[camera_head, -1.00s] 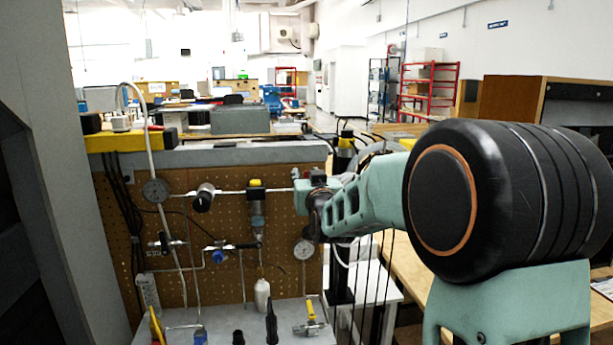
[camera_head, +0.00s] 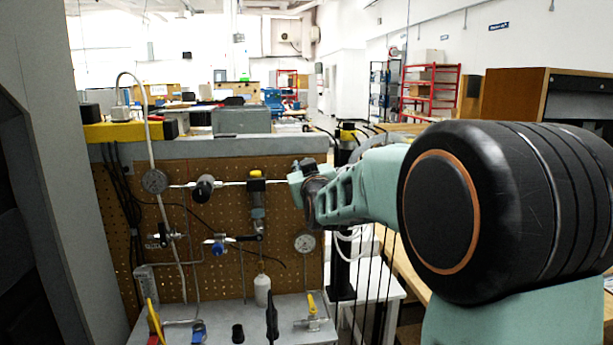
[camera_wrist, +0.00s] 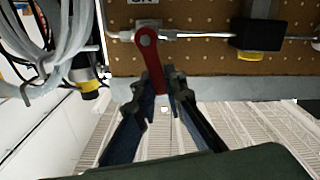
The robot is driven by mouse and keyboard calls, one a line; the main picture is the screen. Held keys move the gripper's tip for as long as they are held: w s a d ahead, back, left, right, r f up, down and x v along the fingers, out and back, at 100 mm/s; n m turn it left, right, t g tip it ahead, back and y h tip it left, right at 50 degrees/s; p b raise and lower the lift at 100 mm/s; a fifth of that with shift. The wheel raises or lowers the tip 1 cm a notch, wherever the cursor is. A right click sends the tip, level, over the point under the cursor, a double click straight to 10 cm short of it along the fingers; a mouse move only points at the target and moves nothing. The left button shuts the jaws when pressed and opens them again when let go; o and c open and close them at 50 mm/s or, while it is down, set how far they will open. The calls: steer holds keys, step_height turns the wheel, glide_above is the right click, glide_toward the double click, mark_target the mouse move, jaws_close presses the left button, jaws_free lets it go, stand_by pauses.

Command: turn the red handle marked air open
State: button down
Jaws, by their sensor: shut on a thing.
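The red handle (camera_wrist: 149,52) shows in the wrist view. Its upper end sits on a round pivot on the metal pipe, and its lower end reaches down between my fingers. My gripper (camera_wrist: 160,82) is shut on the lower part of the handle, one dark finger on each side. In the head view my wrist and arm (camera_head: 340,195) reach the right end of the pipe at the pegboard's upper right. They hide the handle and fingertips there.
The pegboard (camera_head: 215,275) carries gauges, a black-and-yellow fitting (camera_wrist: 256,35) and a blue valve (camera_head: 218,246). Pale hoses (camera_wrist: 70,30) hang left of the handle in the wrist view. A grey shelf with a white bottle (camera_head: 262,290) lies below the board.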

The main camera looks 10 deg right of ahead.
mark_target(287, 182)
steer(key=shift+a+f+n+b, duration=0.6)
steer(key=shift+f+n, duration=0.2)
steer(key=shift+n, duration=1.75)
steer(key=shift+a+f+n+b, duration=0.55)
steer(key=shift+a+f+n, duration=0.25)
steer(key=shift+n, duration=1.7)
steer(key=shift+a+f+n+b, duration=0.55)
steer(key=shift+f+n, duration=0.3)
steer(key=shift+n, duration=1.7)
steer(key=c, duration=2)
jaws_free()
steer(key=shift+o, duration=0.2)
steer(key=s, duration=0.7)
steer(key=shift+s, duration=0.25)
